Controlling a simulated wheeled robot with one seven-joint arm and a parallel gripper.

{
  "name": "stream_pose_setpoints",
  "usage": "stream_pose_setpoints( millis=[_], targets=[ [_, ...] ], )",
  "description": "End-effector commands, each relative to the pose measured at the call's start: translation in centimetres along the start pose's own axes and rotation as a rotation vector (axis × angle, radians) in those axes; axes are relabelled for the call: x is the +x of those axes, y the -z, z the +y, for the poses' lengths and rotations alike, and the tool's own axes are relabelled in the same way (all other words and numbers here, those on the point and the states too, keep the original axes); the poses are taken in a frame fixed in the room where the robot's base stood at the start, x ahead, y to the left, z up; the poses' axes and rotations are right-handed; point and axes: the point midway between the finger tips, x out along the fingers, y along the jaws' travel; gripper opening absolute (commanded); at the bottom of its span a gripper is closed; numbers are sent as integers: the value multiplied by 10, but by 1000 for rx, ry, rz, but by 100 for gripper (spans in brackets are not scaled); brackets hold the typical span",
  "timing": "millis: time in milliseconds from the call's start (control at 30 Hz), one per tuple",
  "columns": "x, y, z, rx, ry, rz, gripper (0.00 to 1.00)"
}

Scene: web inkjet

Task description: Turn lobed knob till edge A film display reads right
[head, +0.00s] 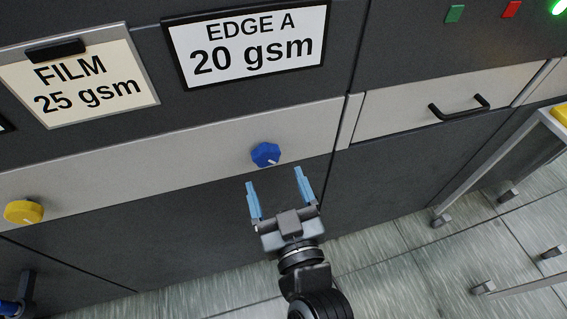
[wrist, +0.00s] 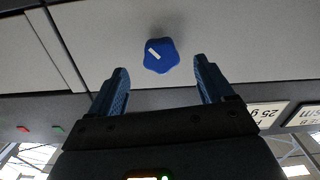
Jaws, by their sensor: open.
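The blue lobed knob (head: 265,154) with a white pointer mark sits on the pale panel strip below the EDGE A display (head: 246,44), which reads 20 gsm. A cream card (head: 80,77) to its left reads FILM 25 gsm. My gripper (head: 277,180) is open and empty, its blue fingers short of the knob and apart from it in the head view. In the wrist view the knob (wrist: 160,56) lies beyond and between the fingertips of my gripper (wrist: 161,78), and nothing is between the fingers.
A yellow knob (head: 24,212) is on the same strip at the far left. A drawer with a black handle (head: 459,108) is to the right. A wheeled frame (head: 500,165) stands on the floor at the right.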

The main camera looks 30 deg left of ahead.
Motion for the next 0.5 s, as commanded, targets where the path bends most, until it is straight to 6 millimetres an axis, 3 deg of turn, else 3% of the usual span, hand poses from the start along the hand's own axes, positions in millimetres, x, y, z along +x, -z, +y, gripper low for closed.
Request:
stream_pose_setpoints(
  millis=[300,500],
  targets=[
    [48,2,0,0,0,1,81],
    [63,1,0,1,-1,0,81]
  ],
)
